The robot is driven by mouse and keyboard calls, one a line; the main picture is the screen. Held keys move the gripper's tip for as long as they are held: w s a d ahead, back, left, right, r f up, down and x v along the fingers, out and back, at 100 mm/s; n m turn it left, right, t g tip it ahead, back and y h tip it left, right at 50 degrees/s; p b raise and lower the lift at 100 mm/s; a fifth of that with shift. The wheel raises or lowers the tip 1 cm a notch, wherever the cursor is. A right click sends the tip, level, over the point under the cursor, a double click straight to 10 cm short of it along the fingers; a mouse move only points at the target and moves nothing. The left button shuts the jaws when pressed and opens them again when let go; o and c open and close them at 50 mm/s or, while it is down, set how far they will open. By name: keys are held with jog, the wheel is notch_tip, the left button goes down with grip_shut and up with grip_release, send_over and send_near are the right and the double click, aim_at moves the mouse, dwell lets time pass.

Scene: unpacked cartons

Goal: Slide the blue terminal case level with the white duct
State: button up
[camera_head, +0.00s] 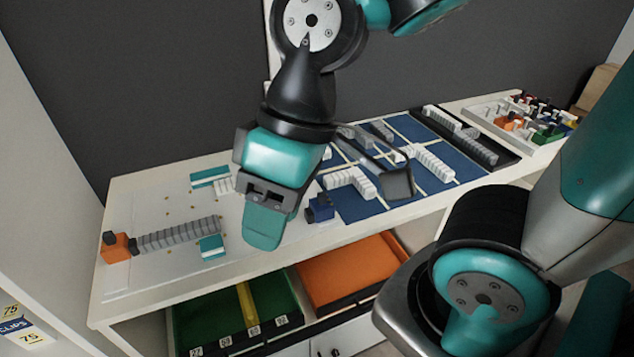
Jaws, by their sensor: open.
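A small dark blue block, which looks like the blue terminal case (320,208), sits at the front left corner of the blue panel. White ribbed ducts lie on that panel: one (352,181) just behind and right of the blue case, another (430,162) farther right. A white ribbed piece (223,185) also shows left of my gripper, partly hidden by it. I cannot tell which is the task's white duct. My gripper (268,225) points down over the bench, left of the blue case and apart from it in the picture. It is open; nothing shows between its fingers.
A grey ribbed strip (180,235) with an orange block (115,247) and teal-white pieces (211,246) lie on the left board. A tray of small coloured parts (520,122) stands far right. Green (270,295) and orange (350,270) bins sit below the bench top.

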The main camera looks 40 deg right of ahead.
jog(key=w+d+f+m+h+p, duration=0.15)
jog(key=w+d+m, duration=0.35)
jog(key=w+d, duration=0.5)
jog(key=m+h, duration=0.3)
jog(key=m, duration=0.2)
send_over(322, 194)
notch_tip(322, 194, down, 3)
notch_tip(322, 194, down, 17)
jog(key=shift+r+p, duration=0.1)
jog(key=shift+p, duration=0.65)
grip_shut()
